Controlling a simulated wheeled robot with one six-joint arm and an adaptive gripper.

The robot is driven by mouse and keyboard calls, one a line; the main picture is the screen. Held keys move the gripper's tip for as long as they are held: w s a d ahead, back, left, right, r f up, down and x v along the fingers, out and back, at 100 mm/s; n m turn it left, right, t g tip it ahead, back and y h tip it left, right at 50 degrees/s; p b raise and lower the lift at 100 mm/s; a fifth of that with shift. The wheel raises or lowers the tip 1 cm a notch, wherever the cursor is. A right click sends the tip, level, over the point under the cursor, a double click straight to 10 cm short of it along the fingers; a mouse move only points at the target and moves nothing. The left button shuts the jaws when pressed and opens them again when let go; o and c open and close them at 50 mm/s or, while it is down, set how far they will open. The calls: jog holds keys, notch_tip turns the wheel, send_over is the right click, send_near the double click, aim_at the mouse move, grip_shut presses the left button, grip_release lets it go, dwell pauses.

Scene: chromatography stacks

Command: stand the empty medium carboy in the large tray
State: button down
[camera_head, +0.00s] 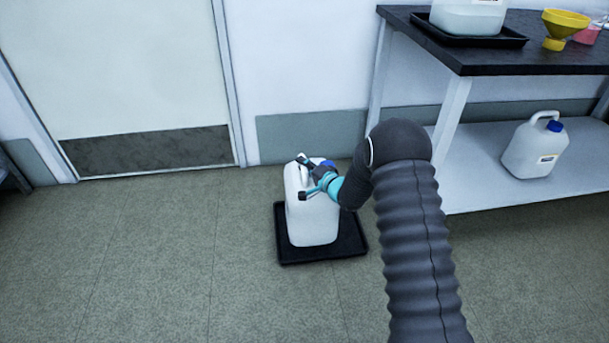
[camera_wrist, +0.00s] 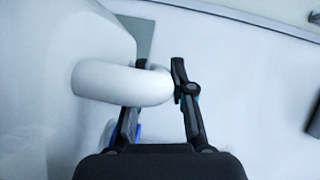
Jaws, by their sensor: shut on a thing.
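A white carboy (camera_head: 311,221) with a blue cap (camera_head: 327,163) stands upright over a black tray (camera_head: 287,254) on the floor. I cannot tell whether its base touches the tray. My gripper (camera_head: 308,178) is at the top of this carboy, at its handle. In the wrist view the white handle (camera_wrist: 125,84) passes between the fingers of my gripper (camera_wrist: 152,88), which is shut on it. The carboy's body (camera_wrist: 60,50) fills the left of that view. My arm hides part of the carboy's right side.
A dark-topped bench (camera_head: 490,55) stands at the right, with another tray (camera_head: 450,36) holding a white carboy (camera_head: 468,18), and a yellow funnel (camera_head: 563,24). Another blue-capped carboy (camera_head: 534,150) is on its lower shelf (camera_head: 480,180). A door (camera_head: 120,70) is behind. The floor at left is clear.

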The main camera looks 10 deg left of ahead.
aim_at(298, 170)
jog(key=shift+f, duration=1.8)
jog(key=shift+f+b, duration=0.15)
jog(key=shift+b, duration=0.2)
jog(key=c, duration=1)
grip_release()
